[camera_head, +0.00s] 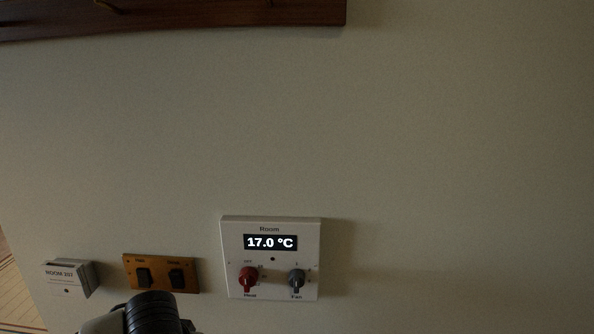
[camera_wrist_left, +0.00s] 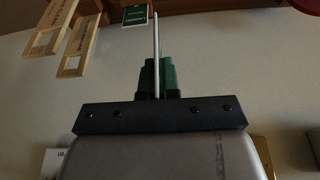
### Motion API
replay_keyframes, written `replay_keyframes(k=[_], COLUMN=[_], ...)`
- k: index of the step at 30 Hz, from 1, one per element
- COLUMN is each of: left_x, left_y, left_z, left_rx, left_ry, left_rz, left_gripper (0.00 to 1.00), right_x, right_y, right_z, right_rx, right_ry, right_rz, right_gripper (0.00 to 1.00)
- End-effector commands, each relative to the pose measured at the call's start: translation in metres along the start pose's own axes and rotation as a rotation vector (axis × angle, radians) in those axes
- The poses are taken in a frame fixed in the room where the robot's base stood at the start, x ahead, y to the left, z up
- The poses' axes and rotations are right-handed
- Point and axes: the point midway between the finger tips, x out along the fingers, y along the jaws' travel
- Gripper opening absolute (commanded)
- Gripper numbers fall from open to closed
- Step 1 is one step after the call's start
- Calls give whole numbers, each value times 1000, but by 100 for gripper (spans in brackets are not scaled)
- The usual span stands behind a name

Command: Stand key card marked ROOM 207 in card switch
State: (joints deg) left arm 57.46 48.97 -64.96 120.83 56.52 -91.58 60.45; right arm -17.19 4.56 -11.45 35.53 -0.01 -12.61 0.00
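The card switch (camera_head: 67,278) is a small pale box on the wall at the lower left in the head view, with a ROOM 207 label on its front. A white labelled part, probably of the same switch (camera_wrist_left: 50,162), shows at the lower left in the left wrist view. My left gripper (camera_wrist_left: 157,66) has its green-padded fingers shut on a thin pale card (camera_wrist_left: 156,35), seen edge-on and pointing away from the gripper. The card's faces and marking are hidden. The left fingers are outside the head view. My right gripper is in neither view.
An orange-brown plate with two black switches (camera_head: 160,273) is right of the card switch. A white thermostat (camera_head: 271,257) reads 17.0 °C. A wooden hook rail (camera_head: 180,15) is above. Wooden tags (camera_wrist_left: 82,45) and a green card (camera_wrist_left: 135,15) show in the wrist view.

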Motion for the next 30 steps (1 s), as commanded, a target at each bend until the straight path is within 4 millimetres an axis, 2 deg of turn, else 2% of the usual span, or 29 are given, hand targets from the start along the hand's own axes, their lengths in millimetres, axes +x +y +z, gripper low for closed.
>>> replay_keyframes(k=[7,13,30], left_x=[-4,0,51], left_y=[-2,3,43], left_z=[-1,-1,9], left_rx=[-64,48,1022], left_ry=[-1,-4,-2], left_rz=[-19,15,323], left_gripper=[0,0,0], right_x=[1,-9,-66], right_y=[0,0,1], right_z=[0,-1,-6], right_rx=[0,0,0], right_ry=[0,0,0], right_rz=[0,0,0], right_gripper=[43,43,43])
